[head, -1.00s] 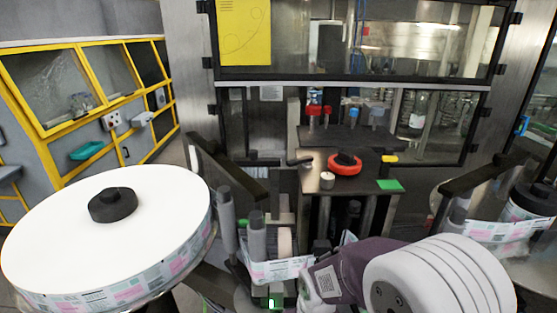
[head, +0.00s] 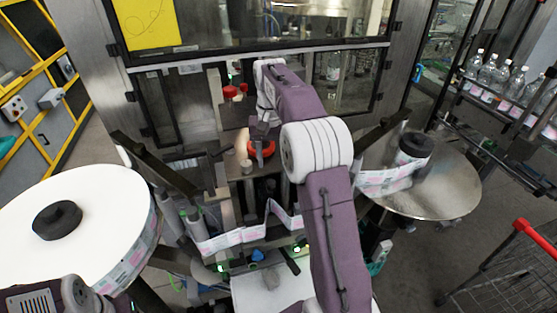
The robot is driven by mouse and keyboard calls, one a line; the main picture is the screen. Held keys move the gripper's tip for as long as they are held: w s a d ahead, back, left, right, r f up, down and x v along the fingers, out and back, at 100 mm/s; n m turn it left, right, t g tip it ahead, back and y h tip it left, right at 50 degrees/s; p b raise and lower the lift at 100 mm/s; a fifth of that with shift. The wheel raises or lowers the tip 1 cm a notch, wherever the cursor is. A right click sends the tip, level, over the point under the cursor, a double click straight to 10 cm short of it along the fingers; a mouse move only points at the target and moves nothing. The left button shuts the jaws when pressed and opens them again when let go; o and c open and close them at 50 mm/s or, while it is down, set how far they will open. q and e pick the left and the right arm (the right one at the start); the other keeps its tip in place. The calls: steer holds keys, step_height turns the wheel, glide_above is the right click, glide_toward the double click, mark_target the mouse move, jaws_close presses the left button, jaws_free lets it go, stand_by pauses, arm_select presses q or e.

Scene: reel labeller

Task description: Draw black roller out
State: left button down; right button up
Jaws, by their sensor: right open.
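My right arm reaches up through the middle of the head view. Its open right gripper (head: 262,150) points down at the red ring (head: 268,143) on the labeller's small table, in front of part of it. Whether it touches the ring I cannot tell. I cannot tell for certain which part is the black roller. A black cylindrical core (head: 415,146) stands on the right metal disc, and a black hub (head: 57,220) sits on the white label reel at left. Part of my left arm shows at bottom left; its gripper is out of view.
The label reel (head: 95,205) fills the left side. The label web (head: 235,238) runs past grey rollers (head: 192,216) to the right disc (head: 450,185). Bottles (head: 490,75) stand on a conveyor at right, and a wire cart (head: 510,265) with a red handle is below.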

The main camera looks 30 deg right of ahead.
mark_target(271, 182)
steer(key=shift+w+a, duration=0.15)
steer(key=shift+a, duration=0.05)
step_height(271, 182, down, 8)
steer(key=shift+d+f+p, duration=0.1)
steer(key=shift+p, duration=0.75)
steer(key=shift+f, duration=0.35)
jaws_close()
stand_by(0.4)
